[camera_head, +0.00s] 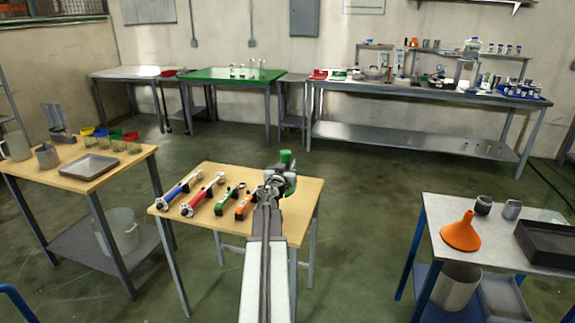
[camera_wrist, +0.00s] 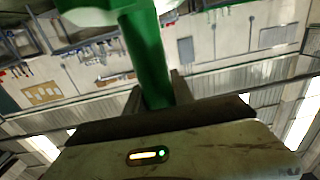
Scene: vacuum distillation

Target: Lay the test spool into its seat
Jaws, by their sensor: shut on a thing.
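My gripper (camera_head: 275,180) is over the right part of the wooden table (camera_head: 305,192) in the middle. It is shut on a green spool-like part, which I take as the test spool (camera_head: 286,157). In the wrist view the green spool (camera_wrist: 146,58) runs from between the jaws (camera_wrist: 158,96) towards the top edge, where its wider end is cut off. Part of the spool is hidden by my gripper in the head view. I cannot pick out the spool's seat for certain; my arm covers part of the table.
A blue tool (camera_head: 179,190), a red tool (camera_head: 203,195), a smaller green-marked tool (camera_head: 229,200) and an orange tool (camera_head: 244,206) lie on the table's left half. A side table with a metal tray (camera_head: 88,167) is left. A table with an orange funnel (camera_head: 461,233) is right.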

